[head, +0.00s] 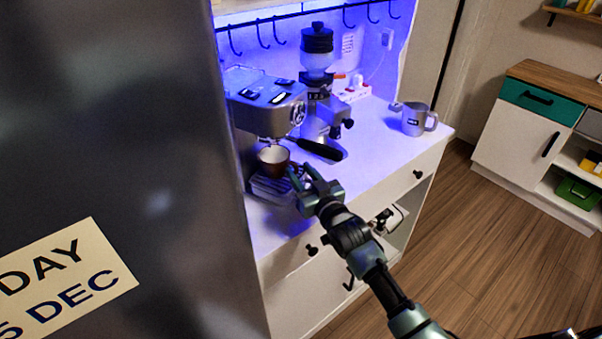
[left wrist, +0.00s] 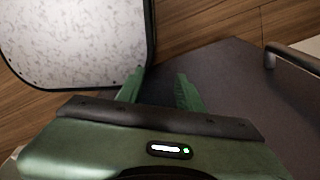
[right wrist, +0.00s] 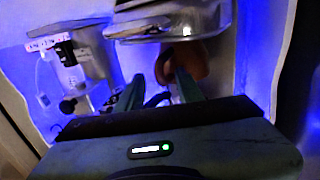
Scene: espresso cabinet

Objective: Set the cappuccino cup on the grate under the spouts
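The cappuccino cup (head: 273,160), brown outside and white inside, is under the spouts of the espresso machine (head: 266,100). It appears upright on the grate (head: 268,187). My right gripper (head: 303,169) is just right of the cup, its fingers apart. In the right wrist view, the brown cup (right wrist: 194,58) shows beyond the right fingertip of my right gripper (right wrist: 160,77); I cannot tell whether they touch. My left gripper (left wrist: 158,75) is open and empty in the left wrist view, outside the head view.
The portafilter's black handle (head: 318,149) sticks out above my right gripper. A grinder (head: 317,85) stands behind, and a metal mug (head: 414,120) is at the counter's right. The counter (head: 375,150) between is clear. A large dark panel (head: 130,150) fills the left.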

